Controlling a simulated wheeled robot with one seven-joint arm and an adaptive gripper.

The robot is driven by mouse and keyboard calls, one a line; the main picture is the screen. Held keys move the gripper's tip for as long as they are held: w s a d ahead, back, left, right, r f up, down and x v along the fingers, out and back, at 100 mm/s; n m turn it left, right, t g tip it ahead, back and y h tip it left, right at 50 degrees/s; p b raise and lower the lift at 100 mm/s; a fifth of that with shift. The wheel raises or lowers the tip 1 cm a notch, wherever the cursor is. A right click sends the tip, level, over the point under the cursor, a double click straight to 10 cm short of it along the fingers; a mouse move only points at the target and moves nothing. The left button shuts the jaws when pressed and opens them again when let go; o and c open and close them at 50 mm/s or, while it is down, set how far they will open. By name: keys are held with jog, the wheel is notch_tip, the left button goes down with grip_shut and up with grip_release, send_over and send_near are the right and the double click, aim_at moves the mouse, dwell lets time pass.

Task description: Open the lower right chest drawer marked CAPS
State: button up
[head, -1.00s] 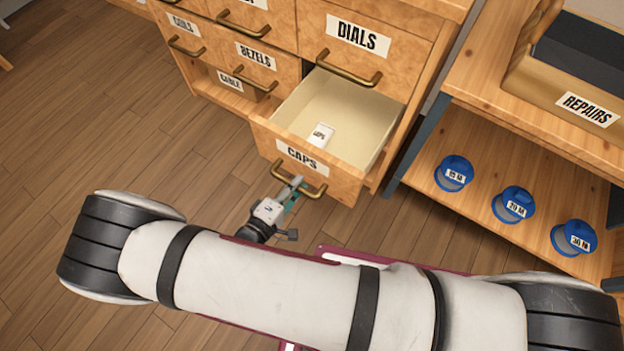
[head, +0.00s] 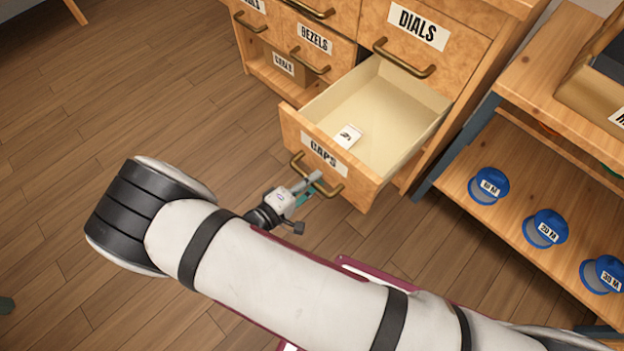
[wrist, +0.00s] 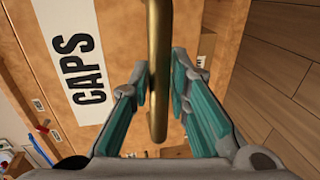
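The CAPS drawer (head: 295,132) is the lower right one of the wooden chest and stands well pulled out. A small white packet (head: 348,136) lies inside it. Its brass handle (head: 328,192) is on the front below the CAPS label. My gripper (head: 312,186) is at this handle in the head view. In the wrist view the brass handle (wrist: 158,70) runs between the two teal-padded fingers of my gripper (wrist: 160,90). A slim gap seems to show on the right side of the bar, so the fingers look apart around it. The CAPS label (wrist: 80,55) shows sideways there.
The DIALS drawer (head: 450,45) above is shut. Bare wood floor (head: 130,90) lies to the left.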

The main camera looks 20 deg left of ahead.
aim_at(326, 152)
jog(key=shift+o, duration=1)
jog(key=o, duration=1)
notch_tip(326, 152, up, 10)
jog(key=shift+w+a+f, duration=0.1)
jog(key=shift+w+f, duration=0.05)
jog(key=shift+f, duration=0.1)
jog(key=shift+r, duration=0.35)
jog(key=c, duration=1)
jog(key=shift+f, duration=0.1)
